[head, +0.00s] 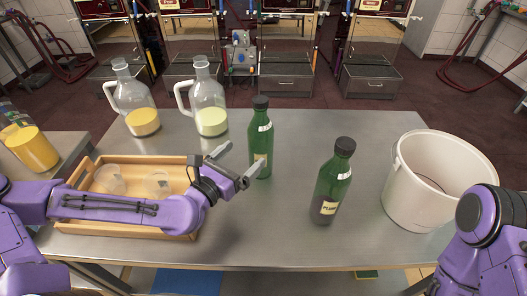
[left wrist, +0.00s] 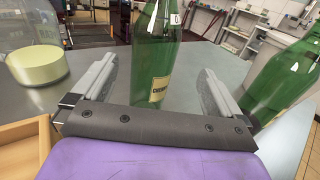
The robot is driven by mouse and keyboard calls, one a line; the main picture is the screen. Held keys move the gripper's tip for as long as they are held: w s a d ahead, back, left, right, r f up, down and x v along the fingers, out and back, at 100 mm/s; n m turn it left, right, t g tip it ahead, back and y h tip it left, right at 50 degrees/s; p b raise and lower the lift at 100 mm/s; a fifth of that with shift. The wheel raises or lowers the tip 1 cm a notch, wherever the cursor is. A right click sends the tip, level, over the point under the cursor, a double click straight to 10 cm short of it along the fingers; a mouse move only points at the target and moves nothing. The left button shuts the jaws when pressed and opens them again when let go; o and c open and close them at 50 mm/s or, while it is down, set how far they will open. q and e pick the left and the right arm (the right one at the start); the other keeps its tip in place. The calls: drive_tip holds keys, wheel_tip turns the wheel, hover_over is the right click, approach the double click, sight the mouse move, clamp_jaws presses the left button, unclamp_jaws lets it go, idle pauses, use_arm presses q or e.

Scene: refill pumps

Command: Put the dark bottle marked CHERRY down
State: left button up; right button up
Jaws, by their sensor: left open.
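The CHERRY bottle (head: 262,139) is dark green with a black cap and stands upright on the steel table. In the left wrist view the bottle (left wrist: 154,62) shows its CHERRY label, with its top cut off. My left gripper (head: 237,161) is open and empty, its fingers pointing at the bottle from the left. In the wrist view the bottle appears between the two fingers; I cannot tell whether it is between the tips or just beyond them. My right arm shows at the right edge, but its gripper is out of view.
A second green bottle (head: 331,186), with a different label, stands to the right. A white bucket (head: 424,188) is at the right. Two glass jugs, one yellow (head: 143,121) and one pale (head: 210,120), stand behind a wooden tray (head: 176,160) holding clear cups.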

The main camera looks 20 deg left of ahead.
sight(253, 140)
use_arm(q)
drive_tip(key=b, duration=0.2)
drive_tip(key=w+b, duration=0.1)
drive_tip(key=b, duration=0.2)
drive_tip(key=shift+w+d+f+b, duration=0.25)
drive_tip(key=shift+w+f+b, duration=0.05)
drive_tip(key=shift+w+f, duration=0.1)
drive_tip(key=shift+w+d+r+p, duration=0.15)
drive_tip(key=shift+w+r+p, duration=0.4)
drive_tip(key=shift+w+p, duration=0.1)
drive_tip(key=x, duration=0.2)
drive_tip(key=p+x, duration=0.1)
drive_tip(key=x, duration=0.1)
drive_tip(key=p+x, duration=0.1)
drive_tip(key=x, duration=0.1)
drive_tip(key=shift+a+r, duration=0.25)
drive_tip(key=shift+r, duration=0.15)
drive_tip(key=shift+w+d+f, duration=0.15)
drive_tip(key=shift+w, duration=0.35)
drive_tip(key=shift+s, duration=0.15)
drive_tip(key=c, duration=1.7)
use_arm(e)
wheel_tip(253, 140, down, 3)
drive_tip(key=shift+f, duration=0.1)
